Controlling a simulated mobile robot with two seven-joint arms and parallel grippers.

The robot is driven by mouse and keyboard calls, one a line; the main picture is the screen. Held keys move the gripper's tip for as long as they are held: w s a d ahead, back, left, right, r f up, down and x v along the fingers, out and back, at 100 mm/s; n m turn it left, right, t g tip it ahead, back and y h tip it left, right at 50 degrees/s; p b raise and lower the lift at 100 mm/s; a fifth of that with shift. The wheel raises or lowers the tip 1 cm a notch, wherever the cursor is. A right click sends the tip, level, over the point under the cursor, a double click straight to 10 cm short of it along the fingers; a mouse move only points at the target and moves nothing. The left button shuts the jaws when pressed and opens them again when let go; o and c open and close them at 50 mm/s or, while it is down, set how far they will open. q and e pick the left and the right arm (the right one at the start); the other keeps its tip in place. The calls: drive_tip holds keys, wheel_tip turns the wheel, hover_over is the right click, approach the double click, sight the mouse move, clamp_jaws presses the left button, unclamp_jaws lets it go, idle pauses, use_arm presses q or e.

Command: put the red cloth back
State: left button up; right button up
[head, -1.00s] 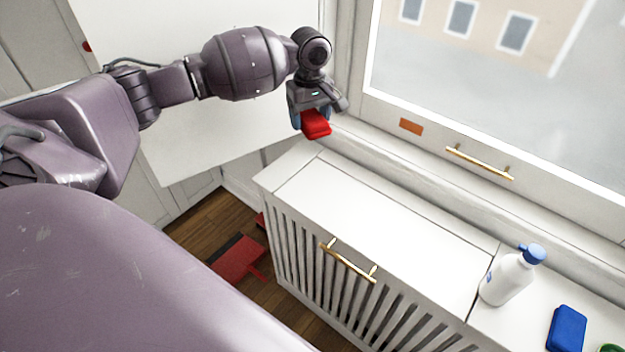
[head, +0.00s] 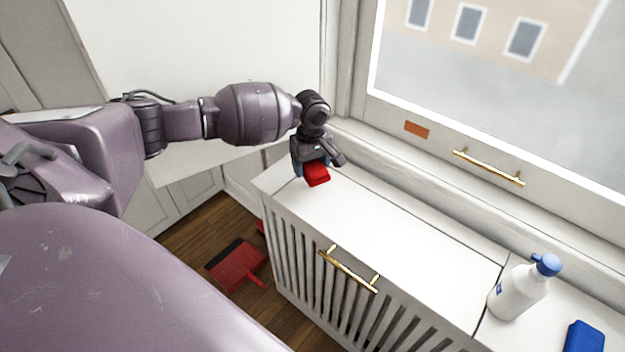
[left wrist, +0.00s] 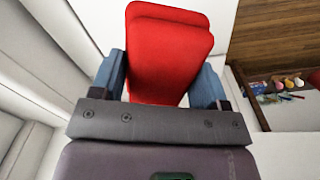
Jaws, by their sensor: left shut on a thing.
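The folded red cloth (head: 317,176) is in my left gripper (head: 312,168), over the far left end of the white slatted cabinet top (head: 385,232). In the left wrist view the red cloth (left wrist: 168,55) sits between the two blue fingertips of my left gripper (left wrist: 165,78), which are shut on it. The cloth is close to the cabinet top, but I cannot tell whether it touches. My right gripper is not in view.
A window with a gold handle (head: 488,167) is behind. A red dustpan (head: 238,266) lies on the wooden floor. The middle of the top is clear.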

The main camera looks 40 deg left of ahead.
use_arm(q)
wheel_tip(320, 180, down, 5)
drive_tip(key=shift+r+b, duration=0.1)
drive_tip(key=shift+b, duration=0.55)
drive_tip(key=shift+f, duration=0.4)
drive_tip(key=shift+r, duration=0.1)
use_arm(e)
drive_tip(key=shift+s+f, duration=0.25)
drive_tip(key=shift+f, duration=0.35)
use_arm(q)
drive_tip(key=shift+f, duration=0.2)
drive_tip(key=o, duration=0.9)
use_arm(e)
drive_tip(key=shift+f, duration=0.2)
use_arm(q)
drive_tip(key=shift+r, duration=0.15)
